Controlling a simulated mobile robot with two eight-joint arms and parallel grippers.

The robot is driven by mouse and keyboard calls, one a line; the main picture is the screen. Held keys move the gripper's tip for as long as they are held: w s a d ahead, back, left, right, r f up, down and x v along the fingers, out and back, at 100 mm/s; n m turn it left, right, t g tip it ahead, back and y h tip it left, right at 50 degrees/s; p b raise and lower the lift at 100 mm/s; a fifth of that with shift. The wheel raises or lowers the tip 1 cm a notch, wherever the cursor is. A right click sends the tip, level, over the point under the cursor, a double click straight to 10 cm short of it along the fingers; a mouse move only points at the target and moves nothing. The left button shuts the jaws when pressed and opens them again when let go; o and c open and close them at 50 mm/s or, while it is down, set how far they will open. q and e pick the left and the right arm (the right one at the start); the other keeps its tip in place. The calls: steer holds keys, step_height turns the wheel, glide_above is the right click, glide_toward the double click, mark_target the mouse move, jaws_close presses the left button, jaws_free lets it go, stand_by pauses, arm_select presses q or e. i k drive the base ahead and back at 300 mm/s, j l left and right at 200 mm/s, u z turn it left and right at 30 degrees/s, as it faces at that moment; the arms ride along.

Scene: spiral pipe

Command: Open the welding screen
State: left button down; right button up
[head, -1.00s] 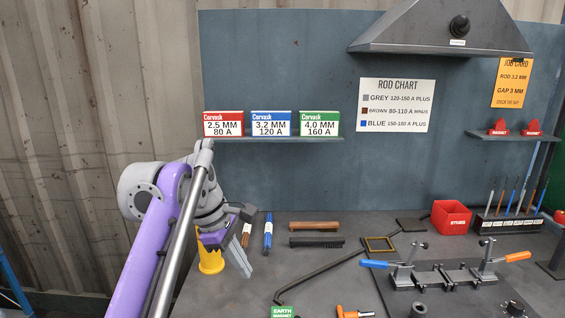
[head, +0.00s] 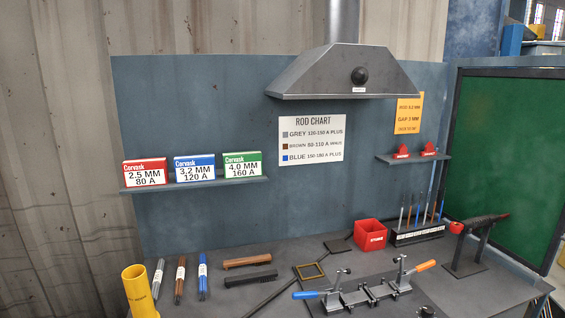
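The welding screen (head: 513,155) is a dark green panel in a grey frame at the right of the head view. It stands upright beside the right end of the workbench, and its right edge is cut off by the picture. Neither of my grippers shows in the head view now, so their state is hidden.
The bench (head: 225,300) carries a yellow tube (head: 139,292), rod bundles (head: 181,280), a clamp fixture (head: 368,290), a red box (head: 370,234), a rod rack (head: 418,234) and a black stand (head: 472,245). An extraction hood (head: 345,75) hangs above. Boxes (head: 194,168) sit on a shelf.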

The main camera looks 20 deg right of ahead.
mark_target(506, 145)
steer(key=z, duration=2.2)
steer(key=i+l, duration=0.45)
steer(key=i, duration=0.15)
steer(key=i+l, duration=0.45)
steer(key=i+l+z, duration=0.05)
steer(key=i, duration=0.05)
